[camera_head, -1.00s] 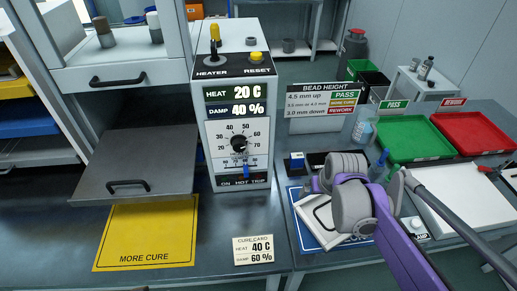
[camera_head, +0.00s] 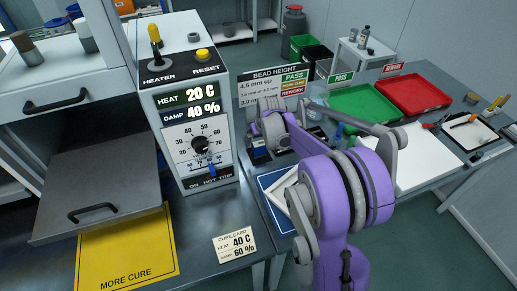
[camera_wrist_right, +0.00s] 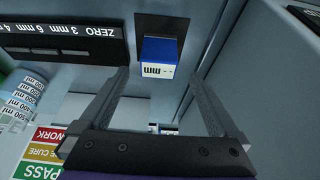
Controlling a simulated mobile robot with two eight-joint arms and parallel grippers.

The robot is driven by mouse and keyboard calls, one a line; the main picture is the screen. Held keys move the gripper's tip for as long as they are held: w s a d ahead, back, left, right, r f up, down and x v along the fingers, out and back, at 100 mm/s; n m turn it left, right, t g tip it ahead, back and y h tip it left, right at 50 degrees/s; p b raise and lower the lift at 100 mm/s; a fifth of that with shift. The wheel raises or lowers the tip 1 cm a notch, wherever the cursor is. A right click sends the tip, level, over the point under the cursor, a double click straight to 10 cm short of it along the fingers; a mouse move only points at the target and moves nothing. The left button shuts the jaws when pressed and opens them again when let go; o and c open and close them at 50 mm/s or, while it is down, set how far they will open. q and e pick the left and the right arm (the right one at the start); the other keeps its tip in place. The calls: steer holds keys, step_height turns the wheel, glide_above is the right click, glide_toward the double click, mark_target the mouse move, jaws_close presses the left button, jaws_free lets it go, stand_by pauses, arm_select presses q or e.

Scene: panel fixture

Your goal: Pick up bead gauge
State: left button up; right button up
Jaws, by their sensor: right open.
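The bead gauge appears to be the small blue block with a white face marked "mm" (camera_wrist_right: 157,62), seen in the right wrist view against a dark square pad (camera_wrist_right: 167,28). My right gripper (camera_wrist_right: 161,77) is open and empty. The gauge shows between its two fingertips with a gap on either side, and no contact is visible. In the head view my right arm reaches over the right bench, and its links hide the fingertips and most of the gauge. My left gripper is not in view.
A black strip (camera_wrist_right: 60,40) marked in mm lies beside the gauge, near a graduated bottle (camera_wrist_right: 28,100). The bead height sign (camera_head: 272,78), green tray (camera_head: 360,108) and red tray (camera_head: 415,95) stand behind my arm. The control box (camera_head: 192,110) stands left.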

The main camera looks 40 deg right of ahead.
mark_target(259, 144)
steer(key=x, duration=0.4)
steer(key=shift+d+f, duration=0.1)
steer(key=shift+s, duration=0.1)
jaws_close()
